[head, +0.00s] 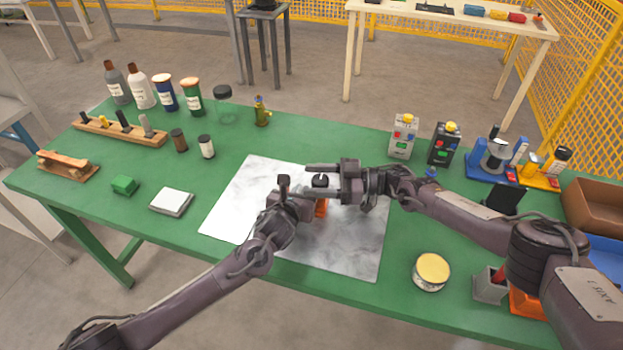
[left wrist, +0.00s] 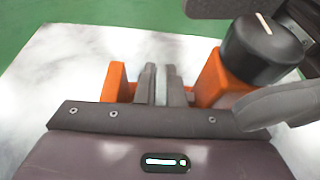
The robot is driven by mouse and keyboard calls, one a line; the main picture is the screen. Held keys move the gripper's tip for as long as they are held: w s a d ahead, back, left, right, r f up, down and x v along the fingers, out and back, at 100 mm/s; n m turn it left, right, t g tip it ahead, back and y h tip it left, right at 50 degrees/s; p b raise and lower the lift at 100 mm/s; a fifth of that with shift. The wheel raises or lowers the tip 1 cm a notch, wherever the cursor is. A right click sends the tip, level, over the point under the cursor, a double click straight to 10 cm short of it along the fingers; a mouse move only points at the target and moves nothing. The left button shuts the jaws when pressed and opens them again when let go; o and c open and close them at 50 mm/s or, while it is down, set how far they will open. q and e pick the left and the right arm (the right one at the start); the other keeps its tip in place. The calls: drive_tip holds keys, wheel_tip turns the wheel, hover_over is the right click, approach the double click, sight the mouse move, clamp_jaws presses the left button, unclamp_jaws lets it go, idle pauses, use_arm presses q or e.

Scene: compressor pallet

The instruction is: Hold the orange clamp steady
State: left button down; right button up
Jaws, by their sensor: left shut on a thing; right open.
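The orange clamp (head: 321,208) stands on the white marbled mat (head: 235,205), mostly hidden by my grippers in the head view. The left wrist view shows two orange upright parts of it (left wrist: 114,82) and a black knob with a white mark (left wrist: 262,49); the knob also shows in the head view (head: 320,181). My left gripper (head: 303,203) is shut on the clamp, its grey fingers (left wrist: 161,85) closed between the orange parts. A thin pale strip shows between the fingers. My right gripper (head: 322,180) is open, with its fingers on either side of the knob; contact cannot be told.
On the green table (head: 340,297) stand a round yellow-topped tin (head: 431,271), a white block (head: 171,201) and a green block (head: 124,185). Bottles and jars (head: 192,97) line the back left. Button boxes (head: 403,136) and a brown bin (head: 598,205) are at the right.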

drive_tip(key=shift+a, duration=0.6)
drive_tip(key=c, duration=1)
drive_tip(key=shift+n+g, duration=0.8)
drive_tip(key=shift+g, duration=0.5)
drive_tip(key=o, duration=1)
drive_tip(key=shift+s, duration=0.1)
drive_tip(key=shift+r, duration=0.1)
